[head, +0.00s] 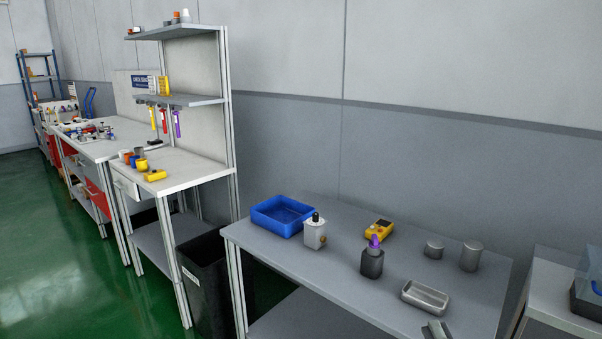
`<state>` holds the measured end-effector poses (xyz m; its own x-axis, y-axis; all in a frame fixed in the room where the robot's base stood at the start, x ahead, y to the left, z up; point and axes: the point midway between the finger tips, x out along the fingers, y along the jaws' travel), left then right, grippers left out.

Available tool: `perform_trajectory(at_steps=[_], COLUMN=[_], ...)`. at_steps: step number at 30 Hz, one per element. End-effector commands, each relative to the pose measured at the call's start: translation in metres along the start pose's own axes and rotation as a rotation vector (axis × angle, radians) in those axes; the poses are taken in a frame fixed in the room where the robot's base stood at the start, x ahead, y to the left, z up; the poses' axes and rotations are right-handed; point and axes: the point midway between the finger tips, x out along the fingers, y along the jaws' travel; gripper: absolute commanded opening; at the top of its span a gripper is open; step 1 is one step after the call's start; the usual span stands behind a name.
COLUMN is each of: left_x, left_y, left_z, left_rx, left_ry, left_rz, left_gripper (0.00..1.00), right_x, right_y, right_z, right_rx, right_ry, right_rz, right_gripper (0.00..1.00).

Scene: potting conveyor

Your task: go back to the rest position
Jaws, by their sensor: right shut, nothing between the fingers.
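Only the tip of my right gripper (437,331) shows, at the bottom edge of the head view. It is in front of the grey table (330,285), close to the small metal tray (425,297). It is shut and empty, and the rest of it is cut off by the picture edge. My left gripper is not in view.
On the grey table stand a blue bin (283,216), a white container (314,234), a dark bottle with a purple top (372,262), a yellow meter (379,230) and two metal cylinders (470,256). A black waste bin (205,285) stands left. Green floor (45,240) is open at far left.

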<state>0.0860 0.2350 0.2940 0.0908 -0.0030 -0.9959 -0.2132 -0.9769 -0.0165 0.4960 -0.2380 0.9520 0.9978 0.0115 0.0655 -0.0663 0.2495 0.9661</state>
Motion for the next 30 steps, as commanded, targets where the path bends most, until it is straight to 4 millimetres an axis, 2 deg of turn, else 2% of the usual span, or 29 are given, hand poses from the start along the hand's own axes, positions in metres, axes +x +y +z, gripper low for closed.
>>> perform_trajectory(at_steps=[1,3,6,7,9,12,18,26,30], left_x=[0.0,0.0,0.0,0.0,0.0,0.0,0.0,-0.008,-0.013], left_y=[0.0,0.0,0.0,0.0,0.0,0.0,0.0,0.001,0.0], left_z=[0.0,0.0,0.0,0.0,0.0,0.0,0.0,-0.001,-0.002], left_rx=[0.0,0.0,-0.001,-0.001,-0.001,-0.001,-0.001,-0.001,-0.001], left_ry=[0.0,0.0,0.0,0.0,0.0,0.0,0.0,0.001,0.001], left_rz=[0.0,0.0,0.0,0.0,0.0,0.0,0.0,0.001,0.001], left_gripper=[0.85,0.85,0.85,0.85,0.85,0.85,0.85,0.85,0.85], right_x=[-0.014,-0.04,-0.085,-0.098,-0.128,-0.169,-0.243,-0.232,-0.234], right_y=[-0.035,-0.082,-0.135,-0.147,-0.169,-0.189,-0.203,-0.274,-0.321], right_z=[0.006,0.007,-0.005,-0.01,-0.024,-0.046,-0.09,-0.11,-0.123], right_rx=[0.223,0.496,0.797,0.87,1.012,1.172,1.412,1.386,1.372], right_ry=[-0.085,-0.206,-0.361,-0.403,-0.49,-0.602,-0.801,-0.818,-0.827], right_rz=[-0.146,-0.343,-0.584,-0.648,-0.781,-0.948,-1.246,-1.276,-1.296], right_gripper=[0.0,0.0,0.0,0.0,0.0,0.0,0.0,0.0,0.0])
